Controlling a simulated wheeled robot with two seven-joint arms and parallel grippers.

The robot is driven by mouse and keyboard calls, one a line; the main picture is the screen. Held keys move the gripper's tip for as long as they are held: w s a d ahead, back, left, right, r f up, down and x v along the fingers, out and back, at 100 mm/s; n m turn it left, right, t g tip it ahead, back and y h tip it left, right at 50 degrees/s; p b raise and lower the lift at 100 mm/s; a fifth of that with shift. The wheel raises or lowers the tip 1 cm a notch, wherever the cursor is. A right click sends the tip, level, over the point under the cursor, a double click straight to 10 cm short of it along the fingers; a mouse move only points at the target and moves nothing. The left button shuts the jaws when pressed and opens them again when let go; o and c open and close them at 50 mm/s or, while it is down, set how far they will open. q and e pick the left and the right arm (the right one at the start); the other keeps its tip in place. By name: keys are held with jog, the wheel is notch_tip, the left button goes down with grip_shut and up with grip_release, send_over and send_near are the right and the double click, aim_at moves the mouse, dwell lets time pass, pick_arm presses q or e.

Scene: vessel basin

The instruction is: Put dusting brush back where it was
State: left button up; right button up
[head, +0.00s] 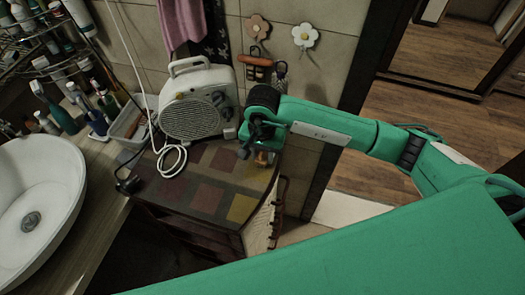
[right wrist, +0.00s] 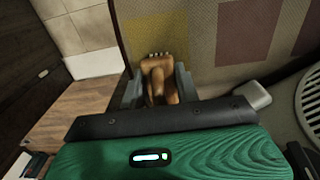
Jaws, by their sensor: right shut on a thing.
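The dusting brush (right wrist: 158,84) is a small brown wooden piece with a pale bristle tip. In the right wrist view it sits between the two fingers of my right gripper (right wrist: 159,76), which is shut on it. In the head view my right gripper (head: 257,148) is over the right edge of the checkered cabinet top (head: 200,190), and a bit of the brush (head: 264,158) shows below the fingers. The rest of it is hidden by my gripper. My left gripper is not in view.
A cream heater (head: 198,103) with a white cord stands at the back of the cabinet top. Flower hooks (head: 304,36) on the tiled wall hold hanging items, including a brown one (head: 256,68). A basin (head: 38,200) is at left. The cabinet top's front is clear.

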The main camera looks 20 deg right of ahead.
jog(key=shift+f, duration=0.15)
jog(key=o, duration=1)
jog(key=shift+r, duration=0.3)
jog(key=shift+w+r+b, duration=0.1)
jog(key=shift+r+b, duration=0.2)
jog(key=shift+r, duration=0.05)
notch_tip(320, 180, up, 11)
jog(key=b, duration=0.3)
